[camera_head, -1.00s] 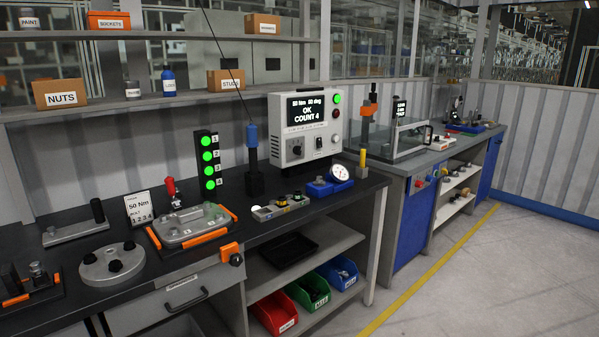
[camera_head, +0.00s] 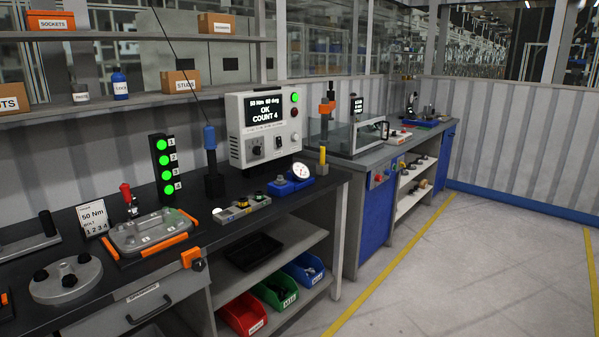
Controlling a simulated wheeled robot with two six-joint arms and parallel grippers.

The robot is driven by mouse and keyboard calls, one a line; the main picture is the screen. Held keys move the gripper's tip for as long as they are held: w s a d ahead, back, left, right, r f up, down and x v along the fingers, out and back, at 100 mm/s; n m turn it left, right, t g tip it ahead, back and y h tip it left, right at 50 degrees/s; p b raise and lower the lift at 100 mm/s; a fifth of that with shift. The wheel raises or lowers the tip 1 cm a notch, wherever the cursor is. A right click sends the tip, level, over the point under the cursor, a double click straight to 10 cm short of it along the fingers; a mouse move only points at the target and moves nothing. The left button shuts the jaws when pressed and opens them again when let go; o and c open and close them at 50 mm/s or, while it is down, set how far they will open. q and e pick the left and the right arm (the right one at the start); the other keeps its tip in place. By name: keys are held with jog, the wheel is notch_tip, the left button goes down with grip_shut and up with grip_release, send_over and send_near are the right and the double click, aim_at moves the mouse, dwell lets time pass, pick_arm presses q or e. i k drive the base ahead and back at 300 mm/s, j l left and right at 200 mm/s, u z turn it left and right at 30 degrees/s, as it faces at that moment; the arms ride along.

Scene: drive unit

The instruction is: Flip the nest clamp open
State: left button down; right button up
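The nest clamp (camera_head: 127,194) has an upright red handle and stands at the back left edge of the nest on the dark bench. The nest (camera_head: 118,257) has orange edge pieces and holds a grey metal cover (camera_head: 150,231). The clamp's lower arm is too small to tell whether it presses on the cover. Neither of my grippers shows in the head view.
A tower with several green lights (camera_head: 166,170) and a controller reading OK COUNT 4 (camera_head: 262,128) stand behind and right. A round flange (camera_head: 66,280) lies at left. Red, green and blue bins (camera_head: 245,315) sit below. Floor at right (camera_head: 470,270) is clear.

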aim_at(125, 188)
jog(key=i+u, duration=0.1)
jog(key=u, duration=0.4)
jog(key=i+l+u, duration=0.55)
jog(key=i+l, duration=0.2)
jog(key=i+l+u, duration=0.3)
jog(key=l, duration=0.35)
